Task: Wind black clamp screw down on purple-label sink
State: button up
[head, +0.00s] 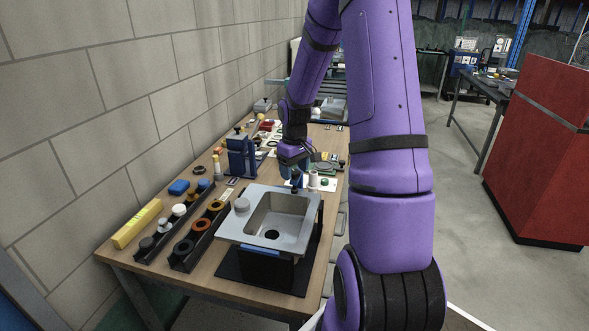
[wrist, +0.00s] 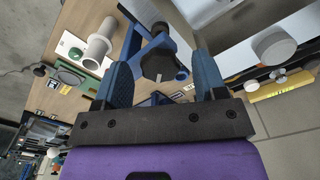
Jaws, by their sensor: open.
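A grey sink (head: 236,225) with a square basin stands on a black stand on the bench. A strip on its front edge looks blue; I cannot make out a purple label. A small blue clamp (head: 297,183) with a dark top sits at the sink's back right edge. In the wrist view, the blue clamp frame (wrist: 132,42) carries a black screw knob (wrist: 157,62). My gripper (wrist: 161,61) is open, with its blue fingers on either side of the knob and apparent gaps between. In the head view my gripper (head: 294,163) is above the clamp, partly hidden.
Black racks with coloured rings (head: 185,247) and a yellow bar (head: 137,223) lie left of the sink. A blue stand (head: 241,158) is behind it. A white spool (wrist: 97,48) stands near the clamp. A grey round knob (head: 242,204) sits on the sink's left rim.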

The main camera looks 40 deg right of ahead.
aim_at(294, 171)
notch_tip(294, 171, up, 11)
dwell(0.5)
jog(key=shift+f, duration=0.1)
jog(key=shift+m, duration=0.6)
notch_tip(294, 171, down, 11)
jog(key=shift+r, duration=0.1)
dwell(0.3)
jog(key=c, duration=0.9)
jog(key=shift+c, duration=0.2)
